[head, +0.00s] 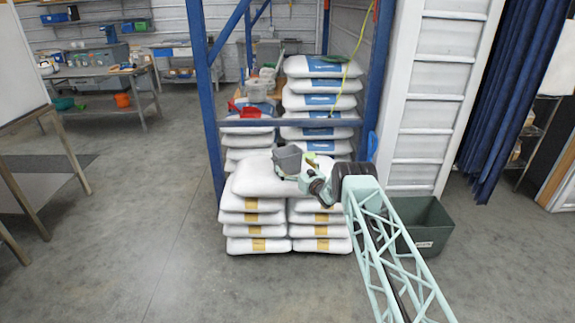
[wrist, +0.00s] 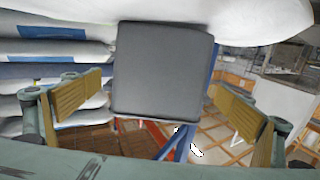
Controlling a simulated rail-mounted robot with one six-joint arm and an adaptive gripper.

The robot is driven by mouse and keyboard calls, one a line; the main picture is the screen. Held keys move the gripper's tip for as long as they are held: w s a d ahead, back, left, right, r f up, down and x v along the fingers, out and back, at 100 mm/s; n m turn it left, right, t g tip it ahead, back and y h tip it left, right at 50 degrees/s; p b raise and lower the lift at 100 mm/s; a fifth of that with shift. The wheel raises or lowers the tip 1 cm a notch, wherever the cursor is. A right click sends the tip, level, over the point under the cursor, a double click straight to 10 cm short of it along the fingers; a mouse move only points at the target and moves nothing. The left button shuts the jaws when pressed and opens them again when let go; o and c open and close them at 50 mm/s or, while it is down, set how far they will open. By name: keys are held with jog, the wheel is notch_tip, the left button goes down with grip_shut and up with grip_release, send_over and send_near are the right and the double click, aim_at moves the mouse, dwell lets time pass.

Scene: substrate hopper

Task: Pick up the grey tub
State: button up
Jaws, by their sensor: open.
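The grey tub (head: 287,158) stands on top of the front pile of white sacks (head: 262,180) in the head view. In the wrist view, the tub (wrist: 163,72) fills the middle, its plain dark side facing the camera. A white sack (wrist: 235,22) borders it at the picture's top, so this view looks upside down. My gripper (head: 307,173) is just right of the tub in the head view. It is open, with tan finger pads on both sides of the tub in the wrist view and gaps showing. I cannot tell how far the fingertips reach along the tub.
A blue rack frame (head: 205,90) stands around the rear sacks (head: 318,100), with a crossbar behind the tub. Clear containers (head: 256,90) and a red scoop (head: 249,112) are behind it. A dark green bin (head: 425,226) is on the floor at right.

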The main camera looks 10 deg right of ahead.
aim_at(284, 156)
jog(key=shift+w, duration=0.15)
jog(key=shift+b+x, duration=1)
jog(key=shift+x, duration=0.9)
jog(key=shift+w+a, duration=0.2)
jog(key=shift+w, duration=0.3)
jog(key=shift+c, duration=0.3)
jog(key=c, duration=1.1)
jog(key=shift+c, duration=0.2)
